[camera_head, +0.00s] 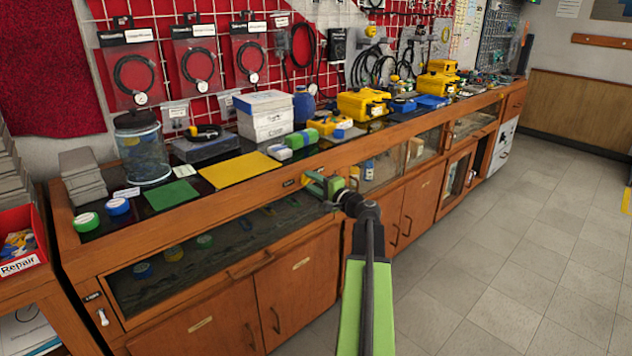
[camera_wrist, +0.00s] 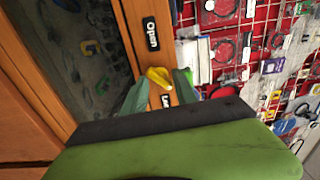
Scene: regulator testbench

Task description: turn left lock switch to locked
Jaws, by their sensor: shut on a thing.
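A yellow lock switch (camera_wrist: 158,77) sits on the wooden front of the cabinet in the wrist view. It lies between a black "Open" label (camera_wrist: 151,33) and a partly covered label beginning "Lo" (camera_wrist: 166,100). The lever is slanted; I cannot tell its exact set position. My gripper (camera_wrist: 161,87) has one green finger on each side of it and is shut on it. In the head view my gripper (camera_head: 325,187) is at the counter's front rail, and its fingers largely hide the switch.
A white switch (camera_head: 103,317) is on the cabinet's left end. The wooden counter (camera_head: 250,190) holds a glass jar (camera_head: 142,150), a yellow mat (camera_head: 240,169) and white boxes (camera_head: 264,116). Glass panels and cabinet doors lie below. The tiled floor (camera_head: 500,260) at right is clear.

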